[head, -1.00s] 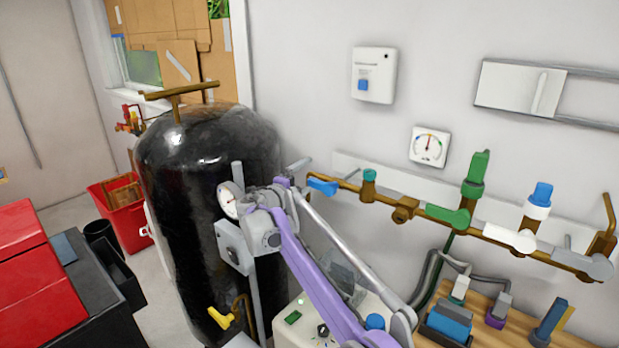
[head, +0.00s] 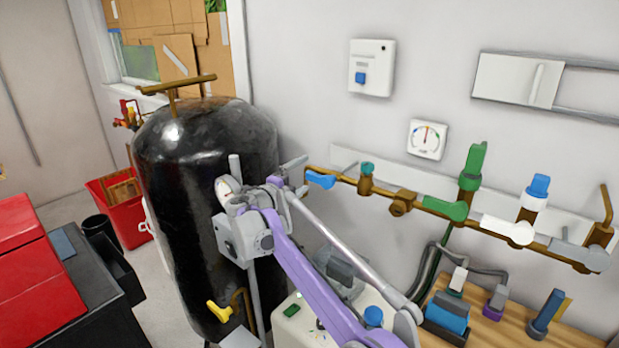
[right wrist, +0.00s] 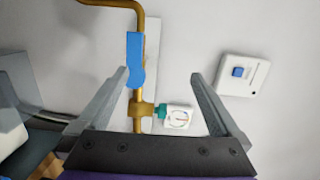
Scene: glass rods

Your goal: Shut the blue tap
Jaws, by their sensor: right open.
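The blue tap (head: 321,180) is a flat blue lever at the left end of the brass pipe on the wall. In the right wrist view the blue lever (right wrist: 135,62) lies roughly along the brass pipe. My right gripper (head: 298,176) is open, just left of the lever in the head view. In the right wrist view its two fingers (right wrist: 160,75) stand either side of the lever's line, which is nearer the left finger. I see no clear contact. My left gripper is not in view.
The pipe also carries a green lever (head: 445,208), a white lever (head: 508,230) and a grey lever (head: 580,254). A black tank (head: 190,200) stands left of my arm.

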